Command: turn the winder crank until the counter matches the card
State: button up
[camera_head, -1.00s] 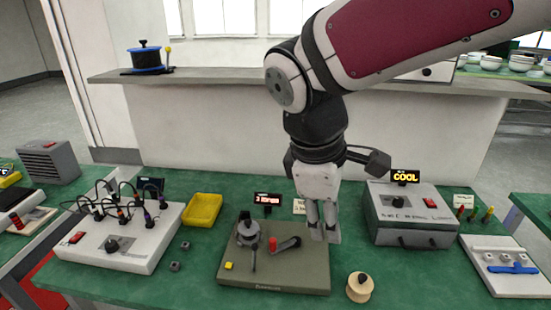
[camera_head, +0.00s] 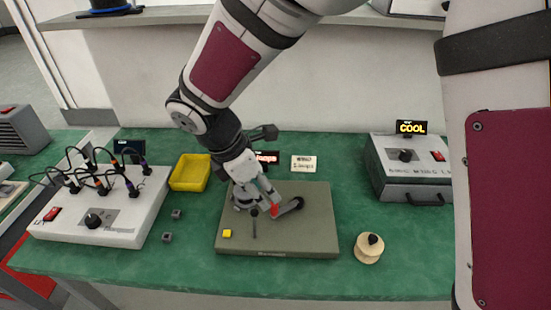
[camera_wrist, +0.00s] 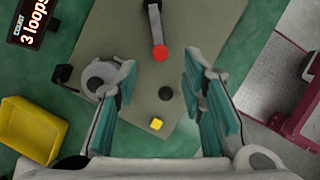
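The winder is a grey-green board (camera_head: 310,240) with a crank (camera_head: 292,206) that ends in a red knob (camera_head: 275,211). In the wrist view the crank arm (camera_wrist: 156,24) points down the picture to its red knob (camera_wrist: 161,54). The counter display (camera_head: 267,157) is partly hidden by my arm; in the wrist view the display (camera_wrist: 33,32) reads "3 loops". A white card (camera_head: 303,164) stands behind the board, its number too small to read surely. My gripper (camera_head: 259,204) is above the board beside the knob. In the wrist view its fingers (camera_wrist: 160,82) are apart and empty, with the knob just beyond the tips.
A round grey winder part (camera_wrist: 101,77) lies near the left finger. A yellow button (camera_head: 227,233) is on the board's front left. A wooden spool (camera_head: 369,248) stands right of the board, a yellow tray (camera_head: 190,172) left. A grey "COOL" box (camera_head: 410,165) is farther right.

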aim_at(274, 205)
jog(key=x, duration=0.7)
jog(key=shift+f+b, duration=0.2)
jog(key=shift+b, duration=0.15)
grip_shut()
